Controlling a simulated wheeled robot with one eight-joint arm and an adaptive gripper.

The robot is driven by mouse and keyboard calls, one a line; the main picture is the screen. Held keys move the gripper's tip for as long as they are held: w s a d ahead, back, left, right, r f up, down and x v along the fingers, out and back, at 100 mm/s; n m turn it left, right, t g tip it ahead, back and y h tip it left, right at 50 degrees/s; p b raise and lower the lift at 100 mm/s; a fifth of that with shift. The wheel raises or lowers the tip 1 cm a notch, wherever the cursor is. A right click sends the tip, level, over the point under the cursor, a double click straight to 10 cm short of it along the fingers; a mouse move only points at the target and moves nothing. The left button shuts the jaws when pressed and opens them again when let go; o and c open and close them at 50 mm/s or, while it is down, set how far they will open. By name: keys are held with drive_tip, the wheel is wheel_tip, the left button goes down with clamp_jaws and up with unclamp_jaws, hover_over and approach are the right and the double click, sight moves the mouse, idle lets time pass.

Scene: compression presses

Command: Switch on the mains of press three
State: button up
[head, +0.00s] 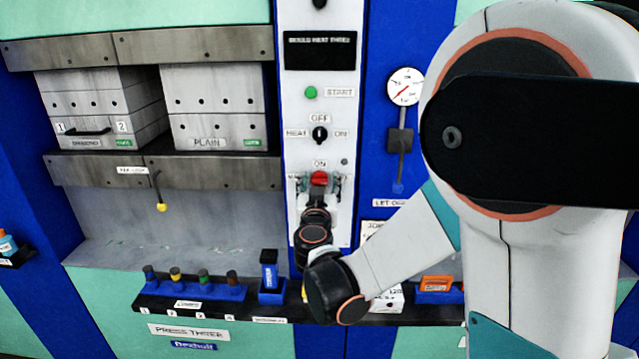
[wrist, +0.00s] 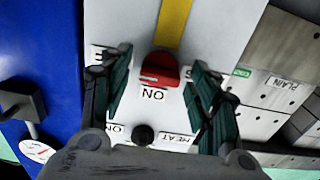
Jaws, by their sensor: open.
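The red mains switch (head: 319,178) sits low on the white control panel (head: 305,95) of press three, under an ON label. In the wrist view, which is upside down, the red switch (wrist: 159,70) lies between my fingers. My gripper (head: 320,186) is open in front of the panel, one finger on each side of the switch. It also shows in the wrist view (wrist: 158,82). I cannot tell whether the fingers touch the switch. A label left of the switch is partly covered by a finger. Which way the switch points is unclear.
A black HEAT selector (head: 320,134) and green START button (head: 311,92) sit above, below a dark display (head: 320,50). A dial gauge (head: 405,86) hangs right. Mould blocks (head: 213,103) stand left. A shelf with coloured plungers (head: 204,284) runs below; a PRESS THREE label (head: 188,332) is under it.

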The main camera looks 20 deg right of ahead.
drive_tip(key=c, duration=1.1)
drive_tip(key=shift+o, duration=0.2)
drive_tip(key=shift+n, duration=0.3)
drive_tip(key=n, duration=0.3)
drive_tip(key=shift+n+b, duration=0.3)
drive_tip(key=n, duration=0.4)
drive_tip(key=shift+n, duration=0.3)
drive_tip(key=n, duration=0.4)
drive_tip(key=shift+b, duration=0.35)
drive_tip(key=n, duration=0.5)
